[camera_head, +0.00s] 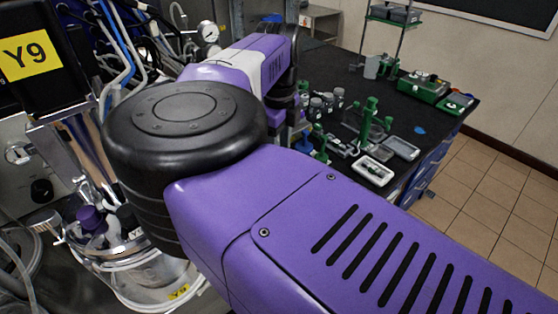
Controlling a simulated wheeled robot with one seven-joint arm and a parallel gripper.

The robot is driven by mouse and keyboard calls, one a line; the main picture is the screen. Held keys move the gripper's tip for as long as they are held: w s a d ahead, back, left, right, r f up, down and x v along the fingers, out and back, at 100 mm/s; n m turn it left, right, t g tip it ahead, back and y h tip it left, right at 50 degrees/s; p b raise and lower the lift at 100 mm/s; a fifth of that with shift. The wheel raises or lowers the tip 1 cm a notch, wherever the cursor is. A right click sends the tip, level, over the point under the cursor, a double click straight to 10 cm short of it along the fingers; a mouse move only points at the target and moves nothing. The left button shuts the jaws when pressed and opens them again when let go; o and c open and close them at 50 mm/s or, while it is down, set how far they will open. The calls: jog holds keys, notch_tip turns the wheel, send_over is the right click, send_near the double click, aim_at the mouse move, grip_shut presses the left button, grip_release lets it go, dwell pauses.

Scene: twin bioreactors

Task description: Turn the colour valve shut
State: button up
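I cannot make out a colour valve for certain in this view. A purple knob-like part (92,220) sits among the fittings on top of the glass vessel (150,285) at the lower left. A black knob (41,190) is on the grey panel at the far left. My purple arm crosses the middle of the picture and hides much of the equipment behind it. My gripper cannot be made out; the far end of my arm is near the bench, partly hidden behind my own links.
A yellow Y9 label (26,54) is on a black box at the upper left. Tubes and a pressure gauge (208,31) stand behind my arm. A black-topped bench (440,135) holds bottles, green stands and trays. Tiled floor (500,190) is clear at the right.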

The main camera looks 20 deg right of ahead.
jog(key=shift+f+p, duration=0.55)
jog(key=shift+f, duration=1.9)
grip_shut()
